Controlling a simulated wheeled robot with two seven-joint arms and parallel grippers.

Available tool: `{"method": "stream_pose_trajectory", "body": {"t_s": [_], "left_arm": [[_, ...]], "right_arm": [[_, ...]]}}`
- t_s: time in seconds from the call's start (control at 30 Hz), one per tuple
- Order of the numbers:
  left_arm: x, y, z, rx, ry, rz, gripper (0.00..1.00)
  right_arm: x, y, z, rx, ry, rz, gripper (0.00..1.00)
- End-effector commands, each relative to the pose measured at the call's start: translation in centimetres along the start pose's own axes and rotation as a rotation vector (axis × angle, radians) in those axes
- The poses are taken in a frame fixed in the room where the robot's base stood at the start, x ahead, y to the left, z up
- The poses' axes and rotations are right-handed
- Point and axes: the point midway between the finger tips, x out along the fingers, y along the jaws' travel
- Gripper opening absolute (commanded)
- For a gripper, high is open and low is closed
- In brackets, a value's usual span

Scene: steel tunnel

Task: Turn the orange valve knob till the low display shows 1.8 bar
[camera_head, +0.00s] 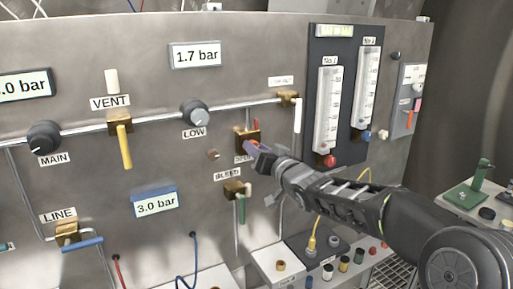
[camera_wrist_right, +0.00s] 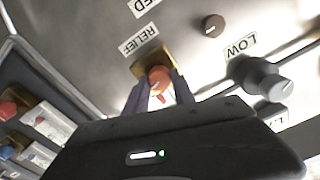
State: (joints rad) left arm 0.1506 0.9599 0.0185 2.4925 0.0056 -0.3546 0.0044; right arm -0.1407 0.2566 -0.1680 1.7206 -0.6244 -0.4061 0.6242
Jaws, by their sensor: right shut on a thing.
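The orange valve knob (camera_wrist_right: 160,78) sits on a brass block (camera_head: 246,136) in the steel panel, beside a RELIEF label (camera_wrist_right: 139,40). In the head view my right gripper (camera_head: 256,147) reaches it from the right and mostly hides it. In the wrist view the two fingers of my right gripper (camera_wrist_right: 158,92) are shut on the knob, one on each side. The low display (camera_head: 196,55) reads 1.7 bar, above the grey LOW knob (camera_head: 195,114). My left gripper is not in view.
A yellow VENT lever (camera_head: 124,145) and the black MAIN knob (camera_head: 44,138) are to the left. A 3.0 bar display (camera_head: 155,203) is lower down. A green-handled valve (camera_head: 239,196) is just below my gripper. Two flow tubes (camera_head: 328,110) stand to the right.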

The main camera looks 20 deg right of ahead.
Motion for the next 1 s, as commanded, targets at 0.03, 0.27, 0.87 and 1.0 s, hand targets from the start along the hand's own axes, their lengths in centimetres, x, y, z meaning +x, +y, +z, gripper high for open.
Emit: {"method": "stream_pose_trajectory", "body": {"t_s": [0.03,0.27,0.87,1.0], "left_arm": [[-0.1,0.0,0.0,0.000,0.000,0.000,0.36],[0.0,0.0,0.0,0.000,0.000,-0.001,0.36],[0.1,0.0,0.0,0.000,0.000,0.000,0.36],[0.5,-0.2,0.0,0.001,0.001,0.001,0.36]], "right_arm": [[0.0,0.1,0.0,0.027,-0.001,0.002,0.00],[0.0,0.1,0.1,0.036,-0.001,0.001,0.00],[-0.1,0.0,0.0,0.033,0.000,0.001,0.52],[-1.2,0.1,0.1,0.034,0.001,0.001,0.52]]}}
